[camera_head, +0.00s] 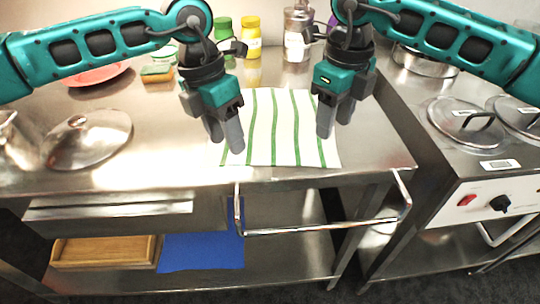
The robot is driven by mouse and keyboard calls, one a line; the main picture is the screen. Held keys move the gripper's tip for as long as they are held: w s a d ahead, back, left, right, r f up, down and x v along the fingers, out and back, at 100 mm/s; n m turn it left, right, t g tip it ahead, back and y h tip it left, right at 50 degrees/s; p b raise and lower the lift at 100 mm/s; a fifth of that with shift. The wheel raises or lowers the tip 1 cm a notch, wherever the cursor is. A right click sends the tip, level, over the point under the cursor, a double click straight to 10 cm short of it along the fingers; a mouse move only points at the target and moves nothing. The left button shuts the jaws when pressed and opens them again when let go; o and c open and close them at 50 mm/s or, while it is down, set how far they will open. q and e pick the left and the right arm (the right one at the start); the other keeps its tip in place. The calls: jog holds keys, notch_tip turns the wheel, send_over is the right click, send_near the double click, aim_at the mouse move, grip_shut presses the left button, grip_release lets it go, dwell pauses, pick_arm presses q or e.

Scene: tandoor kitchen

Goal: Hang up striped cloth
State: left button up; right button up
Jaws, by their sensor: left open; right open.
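The striped cloth (285,125), white with green stripes, lies flat on the steel counter near its front edge. My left gripper (226,143) is open above the cloth's left edge. My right gripper (335,127) is open above its right side. Neither gripper holds anything; I cannot tell whether the fingertips touch the cloth. A metal rail (320,227) juts out from the counter front below the cloth, with nothing hanging on it. The upper corners of the cloth are partly hidden by my grippers.
A metal lid (88,140) lies on the counter at the left, with a red plate (98,74) behind it. A cooker with lidded pots (466,119) is at the right. The lower shelf holds a wooden tray (105,252) and blue sheet (203,248).

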aim_at(214, 158)
pick_arm(q)
jog(key=w+a+r+t+y, duration=0.1)
jog(key=w+a+r+y, duration=0.1)
jog(key=w+a, duration=0.15)
jog(key=f, duration=0.7)
jog(key=shift+s+f, duration=0.4)
pick_arm(e)
jog(key=f, duration=0.7)
jog(key=shift+w+d+f, duration=0.1)
jog(key=shift+w+f, duration=0.25)
jog(key=shift+f, duration=0.05)
pick_arm(q)
jog(key=shift+f, duration=0.15)
pick_arm(e)
jog(key=shift+f, duration=0.2)
pick_arm(q)
grip_shut()
pick_arm(e)
grip_shut()
jog(key=shift+r, duration=0.1)
